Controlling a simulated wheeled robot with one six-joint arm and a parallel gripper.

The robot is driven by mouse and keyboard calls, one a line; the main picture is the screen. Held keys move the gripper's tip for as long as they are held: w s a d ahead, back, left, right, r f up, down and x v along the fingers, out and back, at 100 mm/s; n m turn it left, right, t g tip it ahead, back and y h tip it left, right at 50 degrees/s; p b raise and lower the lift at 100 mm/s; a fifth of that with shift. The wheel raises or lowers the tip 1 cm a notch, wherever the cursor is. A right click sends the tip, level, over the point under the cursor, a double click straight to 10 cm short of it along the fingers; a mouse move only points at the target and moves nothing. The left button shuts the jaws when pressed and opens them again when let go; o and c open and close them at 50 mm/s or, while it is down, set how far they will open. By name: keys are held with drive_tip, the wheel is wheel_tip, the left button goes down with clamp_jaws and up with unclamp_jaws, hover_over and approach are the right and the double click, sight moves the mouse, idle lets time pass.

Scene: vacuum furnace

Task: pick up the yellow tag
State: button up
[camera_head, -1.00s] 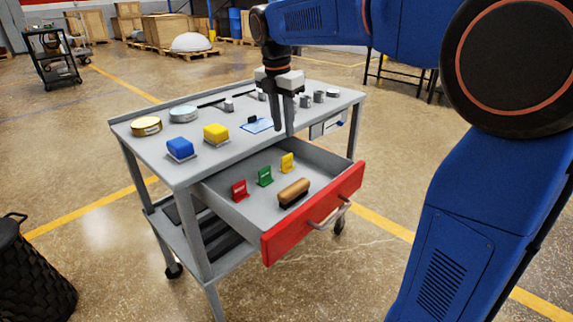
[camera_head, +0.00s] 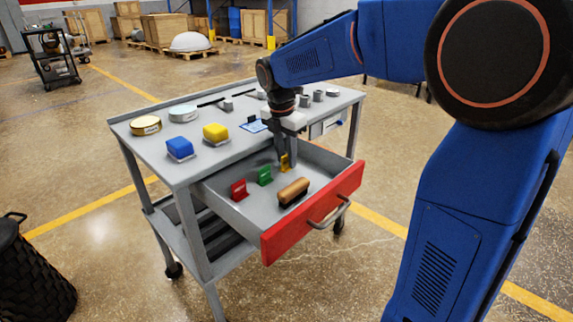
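The yellow tag (camera_head: 284,165) stands in the open drawer of the grey cart, at the far end of a row with a green tag (camera_head: 265,176) and a red tag (camera_head: 239,189). My gripper (camera_head: 287,161) points down into the drawer, with its fingers at the yellow tag. The fingers partly cover the tag. I cannot tell whether they are closed on it or only around it.
The drawer (camera_head: 312,213) has a red front and also holds a wooden-backed brush (camera_head: 293,191). On the cart top (camera_head: 150,137) are a blue block (camera_head: 180,148), a yellow block (camera_head: 216,133), round tins and small grey parts. The drawer walls surround the tags.

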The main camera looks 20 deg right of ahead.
clamp_jaws()
